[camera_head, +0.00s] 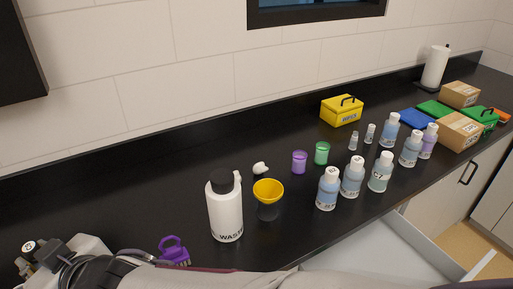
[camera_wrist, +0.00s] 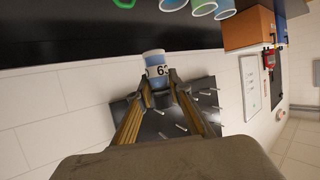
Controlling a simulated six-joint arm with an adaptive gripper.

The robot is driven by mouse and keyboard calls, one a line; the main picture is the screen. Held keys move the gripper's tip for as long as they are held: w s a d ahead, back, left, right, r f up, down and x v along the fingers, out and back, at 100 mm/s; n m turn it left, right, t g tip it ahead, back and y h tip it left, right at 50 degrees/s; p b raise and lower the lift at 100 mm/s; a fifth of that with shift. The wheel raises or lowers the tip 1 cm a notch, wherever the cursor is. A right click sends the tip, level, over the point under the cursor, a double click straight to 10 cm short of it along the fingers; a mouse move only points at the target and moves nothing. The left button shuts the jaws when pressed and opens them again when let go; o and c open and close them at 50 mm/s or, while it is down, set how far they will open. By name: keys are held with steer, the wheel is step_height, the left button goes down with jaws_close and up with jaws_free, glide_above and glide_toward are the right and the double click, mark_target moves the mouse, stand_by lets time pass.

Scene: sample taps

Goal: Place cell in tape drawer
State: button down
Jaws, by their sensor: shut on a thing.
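My gripper (camera_wrist: 158,88) is shut on a small blue cylinder (camera_wrist: 153,56) in the wrist view. The cylinder has a white label band that seems to read "63"; it may be the cell. The fingertips hold its near end and hide part of it. An open white drawer (camera_head: 432,243) sticks out below the counter at the lower right, partly hidden by my arm. No tape or drawer label shows.
On the black counter (camera_head: 120,190) stand a white waste bottle (camera_head: 226,212), a yellow funnel (camera_head: 268,190), purple and green cups, and several blue-liquid bottles (camera_head: 352,177). A yellow box (camera_head: 342,110) and cardboard boxes (camera_head: 459,132) stand farther back. The counter's back left is clear.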

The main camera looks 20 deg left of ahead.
steer(key=w+d+m+t+h, duration=0.1)
steer(key=w+d+m+t, duration=0.2)
steer(key=w+d, duration=0.4)
steer(key=w+d+m+t+h, duration=0.2)
steer(key=w+d, duration=0.6)
steer(key=w, duration=0.8)
steer(key=w+d+m+t+h, duration=0.1)
steer(key=w+d+m+t, duration=0.2)
steer(key=w+d, duration=0.4)
steer(key=shift+w+d+r+m+t+h, duration=0.1)
steer(key=shift+w+d+m+t+h, duration=0.05)
steer(key=shift+w, duration=0.6)
steer(key=shift+w+d+r+m+t+h, duration=0.1)
steer(key=shift+w+t, duration=0.1)
steer(key=shift+w, duration=0.5)
steer(key=shift+w+d+m+t+h, duration=0.15)
steer(key=shift+w, duration=0.6)
steer(key=w+d+m+t+h, duration=0.1)
steer(key=w+d+m+h, duration=0.25)
steer(key=d, duration=0.95)
steer(key=w+d+m+t+h, duration=0.1)
steer(key=w+d+m+h, duration=0.25)
steer(key=d, duration=1.05)
steer(key=w+d+m+t+h, duration=0.1)
steer(key=w+d+m+h, duration=0.2)
steer(key=d, duration=1)
step_height(320, 180, down, 31)
steer(key=n, duration=0.1)
steer(key=shift+w+d, duration=0.45)
steer(key=shift+f, duration=0.1)
